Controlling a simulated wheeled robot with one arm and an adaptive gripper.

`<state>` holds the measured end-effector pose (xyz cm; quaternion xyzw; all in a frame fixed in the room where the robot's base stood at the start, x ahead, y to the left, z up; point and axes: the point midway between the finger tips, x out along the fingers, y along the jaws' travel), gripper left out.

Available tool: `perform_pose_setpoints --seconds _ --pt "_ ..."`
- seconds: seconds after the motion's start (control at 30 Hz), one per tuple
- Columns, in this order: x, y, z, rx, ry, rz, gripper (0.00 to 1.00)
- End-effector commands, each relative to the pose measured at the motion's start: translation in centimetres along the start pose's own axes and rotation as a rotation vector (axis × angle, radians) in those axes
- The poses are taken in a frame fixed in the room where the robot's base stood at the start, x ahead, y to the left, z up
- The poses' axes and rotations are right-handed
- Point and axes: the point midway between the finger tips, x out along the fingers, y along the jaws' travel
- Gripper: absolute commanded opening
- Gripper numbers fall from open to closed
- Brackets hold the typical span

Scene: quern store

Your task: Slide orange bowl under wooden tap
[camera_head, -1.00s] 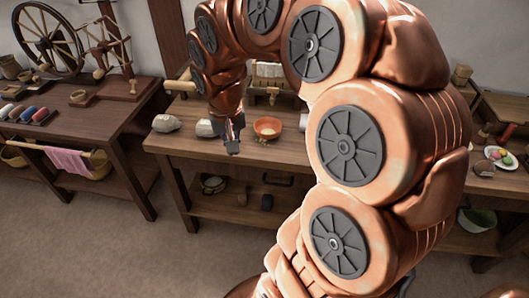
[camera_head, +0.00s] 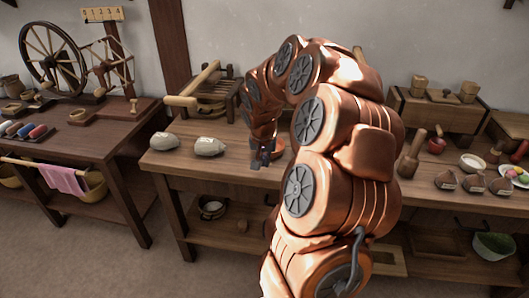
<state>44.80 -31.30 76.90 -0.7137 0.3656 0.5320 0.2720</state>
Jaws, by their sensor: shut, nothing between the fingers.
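The orange bowl (camera_head: 277,149) sits on the middle wooden table, partly hidden by my gripper and arm. My gripper (camera_head: 257,163) is low over the table at the bowl's left front side, pointing down, shut and empty. Its fingers overlap the bowl's left edge in the picture. I cannot tell whether they touch it. I cannot make out the wooden tap; my arm covers the table behind the bowl.
Two grey sacks or stones (camera_head: 209,146) lie left of my gripper. A wooden rack with a long handle (camera_head: 205,88) stands behind them. A wooden chest (camera_head: 436,112), a mallet (camera_head: 411,154) and small bowls are to the right. The front left tabletop is clear.

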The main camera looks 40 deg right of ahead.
Motion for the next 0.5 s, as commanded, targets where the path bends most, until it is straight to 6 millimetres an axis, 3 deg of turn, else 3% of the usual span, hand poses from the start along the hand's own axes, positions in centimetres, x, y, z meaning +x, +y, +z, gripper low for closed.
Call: perform_pose_setpoints --seconds 0.23,0.5 --pt "3.6 0.0 0.1 0.000 -0.003 0.001 0.00" --pt "4.0 -0.2 -2.6 0.001 0.003 -0.004 0.00"
